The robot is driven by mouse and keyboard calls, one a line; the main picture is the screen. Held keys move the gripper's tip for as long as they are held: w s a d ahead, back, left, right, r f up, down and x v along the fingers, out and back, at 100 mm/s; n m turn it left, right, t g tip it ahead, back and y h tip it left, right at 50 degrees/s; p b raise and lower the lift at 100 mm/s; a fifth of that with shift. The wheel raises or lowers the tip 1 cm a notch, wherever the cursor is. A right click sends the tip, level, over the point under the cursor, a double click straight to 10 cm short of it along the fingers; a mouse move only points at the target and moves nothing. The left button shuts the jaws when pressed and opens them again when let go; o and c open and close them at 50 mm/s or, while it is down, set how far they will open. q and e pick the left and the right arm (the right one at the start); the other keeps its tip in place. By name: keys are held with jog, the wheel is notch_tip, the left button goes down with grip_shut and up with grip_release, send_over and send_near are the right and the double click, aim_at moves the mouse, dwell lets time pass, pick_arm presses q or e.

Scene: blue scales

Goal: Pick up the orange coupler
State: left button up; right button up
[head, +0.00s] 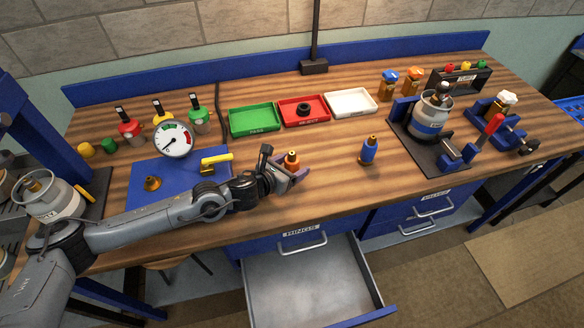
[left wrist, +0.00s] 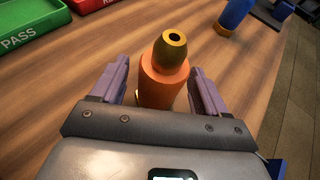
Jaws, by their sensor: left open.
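The orange coupler (head: 292,160), with a brass tip, stands upright on the wooden bench. In the left wrist view the orange coupler (left wrist: 164,78) is between the two purple fingers of my left gripper (left wrist: 158,85). My left gripper (head: 290,173) is open around it, with a visible gap at least on the right finger's side. Whether the left finger touches it I cannot tell. The coupler's lower end is hidden behind the gripper body in the wrist view. My right gripper is not in view.
A blue coupler (head: 369,150) stands to the right. Green (head: 254,131), red (head: 325,119) and white (head: 372,108) trays lie behind. A gauge (head: 173,139) and a blue mat (head: 135,190) are at left. An open drawer (head: 310,285) juts out below the front edge.

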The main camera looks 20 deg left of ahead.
pick_arm(q)
jog(key=shift+x, duration=1.15)
jog(key=shift+r, duration=0.1)
jog(key=c, duration=1.2)
